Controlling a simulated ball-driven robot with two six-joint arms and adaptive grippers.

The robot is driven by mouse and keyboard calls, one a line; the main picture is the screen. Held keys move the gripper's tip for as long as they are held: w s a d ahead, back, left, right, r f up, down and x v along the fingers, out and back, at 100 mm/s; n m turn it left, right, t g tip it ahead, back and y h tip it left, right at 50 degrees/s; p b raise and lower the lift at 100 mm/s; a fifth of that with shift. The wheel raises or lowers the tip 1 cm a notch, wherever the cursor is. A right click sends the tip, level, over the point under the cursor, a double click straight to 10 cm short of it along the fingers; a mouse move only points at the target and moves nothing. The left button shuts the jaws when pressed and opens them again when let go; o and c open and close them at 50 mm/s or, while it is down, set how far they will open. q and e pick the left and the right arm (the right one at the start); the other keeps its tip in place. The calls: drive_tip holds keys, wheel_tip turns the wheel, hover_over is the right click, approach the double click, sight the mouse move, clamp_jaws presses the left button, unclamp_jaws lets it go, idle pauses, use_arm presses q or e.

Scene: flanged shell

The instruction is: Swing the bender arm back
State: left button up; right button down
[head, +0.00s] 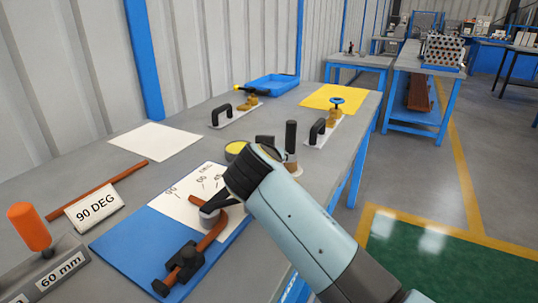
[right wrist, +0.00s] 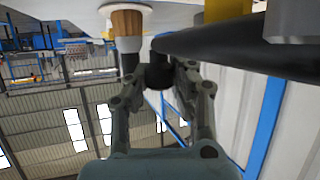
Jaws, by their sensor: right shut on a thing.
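The bender sits on a blue board (head: 125,248) on the workbench. A bent copper tube (head: 212,236) runs from a black clamp block (head: 186,262) to a round grey former (head: 208,217). The dark bender arm (head: 219,202) reaches from the former towards my right wrist, which hides its far part. In the right wrist view a black bar (right wrist: 240,46) crosses the upper right. My right gripper (right wrist: 160,76) is shut on a short black upright piece, which looks like part of the bender arm. Its fingertips are hidden in the head view. My left gripper is not in view.
A white angle sheet (head: 180,205) lies under the bender. A black post (head: 290,138) stands just beyond my wrist. Fittings and a blue tray (head: 272,86) are farther back.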

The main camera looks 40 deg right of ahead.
drive_tip(key=c, duration=1.1)
unclamp_jaws()
drive_tip(key=shift+s, duration=0.3)
drive_tip(key=shift+w, duration=0.1)
wheel_tip(320, 180, up, 10)
drive_tip(key=shift+f, duration=0.1)
